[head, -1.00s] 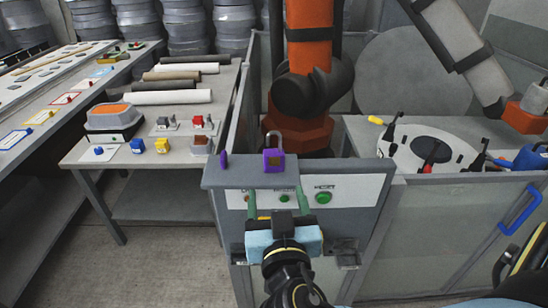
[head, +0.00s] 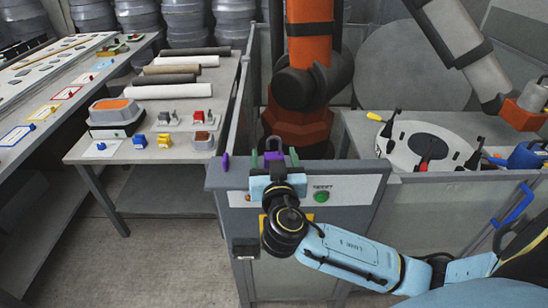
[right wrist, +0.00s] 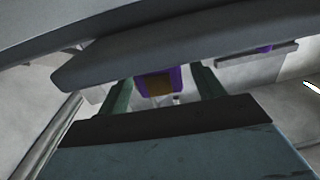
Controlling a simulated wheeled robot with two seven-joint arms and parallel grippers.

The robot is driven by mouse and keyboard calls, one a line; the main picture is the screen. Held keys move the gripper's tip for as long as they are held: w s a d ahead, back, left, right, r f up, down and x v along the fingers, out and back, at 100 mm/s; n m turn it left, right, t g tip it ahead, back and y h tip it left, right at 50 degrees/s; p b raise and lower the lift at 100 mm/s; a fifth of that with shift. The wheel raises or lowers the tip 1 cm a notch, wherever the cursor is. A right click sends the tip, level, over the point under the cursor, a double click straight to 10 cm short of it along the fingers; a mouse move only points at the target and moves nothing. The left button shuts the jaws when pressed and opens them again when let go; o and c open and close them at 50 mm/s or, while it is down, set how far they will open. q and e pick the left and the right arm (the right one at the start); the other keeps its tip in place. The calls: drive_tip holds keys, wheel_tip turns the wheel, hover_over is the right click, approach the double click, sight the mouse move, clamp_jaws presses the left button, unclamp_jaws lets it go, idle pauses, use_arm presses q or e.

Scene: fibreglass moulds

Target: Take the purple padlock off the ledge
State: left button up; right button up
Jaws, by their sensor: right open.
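The purple padlock (head: 271,155) with its grey shackle stands on the ledge (head: 231,176) of the grey control box, mostly hidden behind my right gripper in the head view. My right gripper (head: 274,158) is open, its two green fingers reaching up at the ledge on either side of the padlock. In the right wrist view the padlock (right wrist: 158,82) shows purple with a brown face, between the two fingers (right wrist: 162,92). I cannot tell whether either finger touches it. My left gripper is not in view.
A small purple piece (head: 225,162) stands on the ledge left of the padlock. Below the ledge is a panel with a green RESET button (head: 321,196). An orange robot arm (head: 308,40) stands behind the box. A side table (head: 165,95) is at left.

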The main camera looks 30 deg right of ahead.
drive_tip(key=shift+w+d, duration=0.1)
drive_tip(key=shift+w, duration=0.05)
drive_tip(key=c, duration=1.1)
